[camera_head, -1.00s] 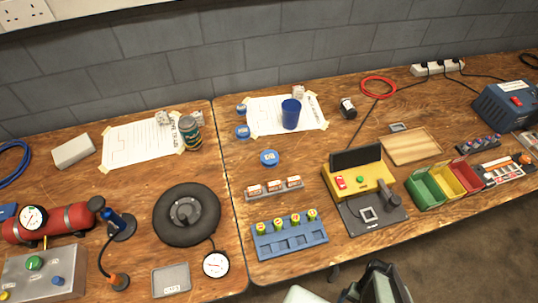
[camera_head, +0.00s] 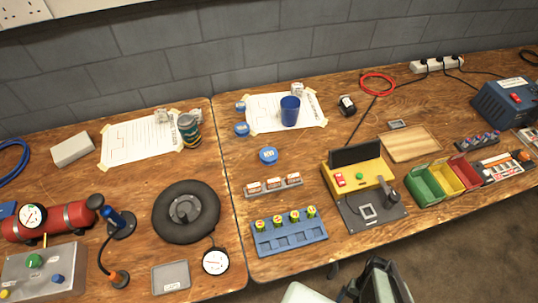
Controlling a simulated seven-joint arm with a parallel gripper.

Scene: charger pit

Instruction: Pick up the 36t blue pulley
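Three round blue pulleys lie flat on the wooden bench, left of centre. The largest blue pulley (camera_head: 268,156) lies nearest me, with pale lettering on its top. A smaller blue pulley (camera_head: 242,130) lies behind it, by the left edge of the paper. The smallest blue pulley (camera_head: 241,107) lies farther back. The lettering is too small to tell which one is the 36t. All three lie apart from one another. Parts of my arm show at the bottom edge, right of centre, but I see no fingertips of my gripper.
A blue cup (camera_head: 290,111) stands on the taped paper (camera_head: 263,112) beside the pulleys. A grey rack of small boxes (camera_head: 272,190) and a blue battery holder (camera_head: 289,240) lie in front. A yellow charger (camera_head: 357,177) stands to the right. Bare bench surrounds the largest pulley.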

